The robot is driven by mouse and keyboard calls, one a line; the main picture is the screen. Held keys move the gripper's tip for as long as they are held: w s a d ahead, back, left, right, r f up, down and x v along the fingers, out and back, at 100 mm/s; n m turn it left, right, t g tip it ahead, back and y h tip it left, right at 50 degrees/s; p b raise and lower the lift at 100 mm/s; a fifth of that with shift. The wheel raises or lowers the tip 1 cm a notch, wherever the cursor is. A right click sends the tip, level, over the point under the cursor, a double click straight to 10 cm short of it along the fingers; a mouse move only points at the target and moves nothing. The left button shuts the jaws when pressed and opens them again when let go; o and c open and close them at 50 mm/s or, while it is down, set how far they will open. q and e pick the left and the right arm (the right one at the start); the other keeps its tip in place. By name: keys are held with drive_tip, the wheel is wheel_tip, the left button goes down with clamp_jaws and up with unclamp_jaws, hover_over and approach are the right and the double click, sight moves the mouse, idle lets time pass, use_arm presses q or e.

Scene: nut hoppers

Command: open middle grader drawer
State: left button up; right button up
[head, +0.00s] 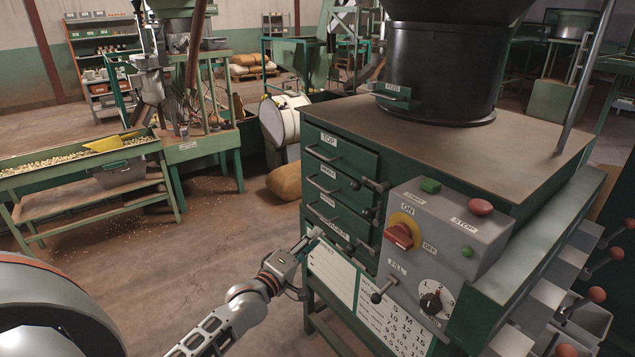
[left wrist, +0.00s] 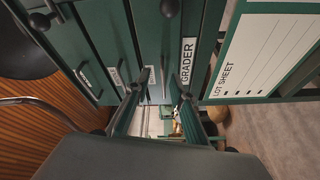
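The green grader cabinet (head: 340,150) shows several stacked drawers with bar handles in the head view. The top drawer (head: 340,155) carries a TOP label. The middle drawer (head: 342,186) is below it and looks shut, its label too small to read surely. The lower drawer (head: 345,218) is under that. My left gripper (head: 308,242) is low at the cabinet front, near the GRADER label and below the middle handle. In the left wrist view its two fingers (left wrist: 163,88) are spread with nothing between them, pointing at the drawer fronts beside the GRADER label (left wrist: 187,60). My right gripper is out of view.
A grey control box (head: 440,225) with knobs and buttons juts out right of the drawers. Black ball-ended levers (head: 367,213) stick out by the drawers' right ends. A lot sheet (head: 333,270) hangs below. The floor (head: 235,240) left of the cabinet is open.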

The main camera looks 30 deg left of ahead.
sight(318, 186)
use_arm(q)
drive_tip(key=w+a+r+n+t+y, duration=0.1)
drive_tip(key=w+a+r+n, duration=0.1)
drive_tip(key=a+r, duration=0.15)
drive_tip(key=w+a+r+n+t, duration=0.1)
drive_tip(key=w+a+r+n, duration=0.15)
drive_tip(key=r, duration=0.25)
drive_tip(key=shift+d+x, duration=0.2)
drive_tip(key=shift+x, duration=1.65)
drive_tip(key=shift+d+x, duration=0.15)
drive_tip(key=shift+x, duration=1.65)
clamp_jaws()
